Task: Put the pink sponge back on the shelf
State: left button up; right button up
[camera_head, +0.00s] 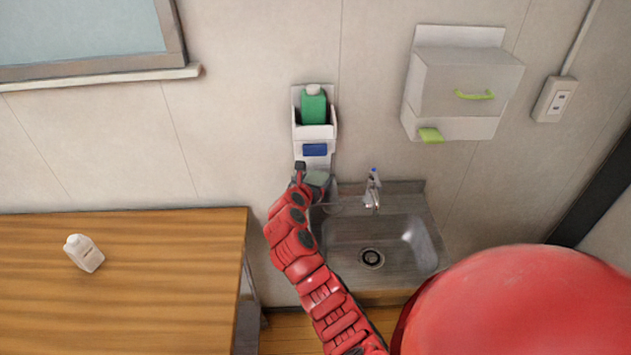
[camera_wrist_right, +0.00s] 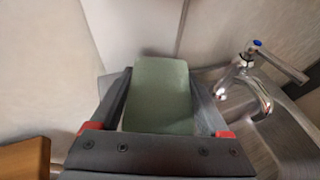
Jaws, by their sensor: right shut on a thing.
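No pink sponge shows in either view. My right gripper (camera_head: 310,176) is shut on a grey-green block (camera_head: 317,178), sponge-like in shape, just below the white wall holder and at the sink's back left. In the right wrist view, the block (camera_wrist_right: 160,97) sits between the two dark fingers of the gripper (camera_wrist_right: 160,90). The only shelf-like thing I see is the white wall holder (camera_head: 299,132) with a blue label; it bears a green bottle (camera_head: 313,108) with a white cap. My left gripper is out of view.
A steel sink (camera_head: 345,240) with a faucet (camera_head: 372,195) lies right of the gripper. A white dispenser (camera_head: 460,85) with green parts hangs above right. A wooden table (camera_head: 130,300) with a white bottle (camera_head: 84,254) stands left. A wall socket (camera_head: 553,100) is far right.

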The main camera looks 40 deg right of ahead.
jog(key=shift+f, duration=0.6)
jog(key=o, duration=1.3)
jog(key=shift+c, duration=0.2)
jog(key=shift+s, duration=0.1)
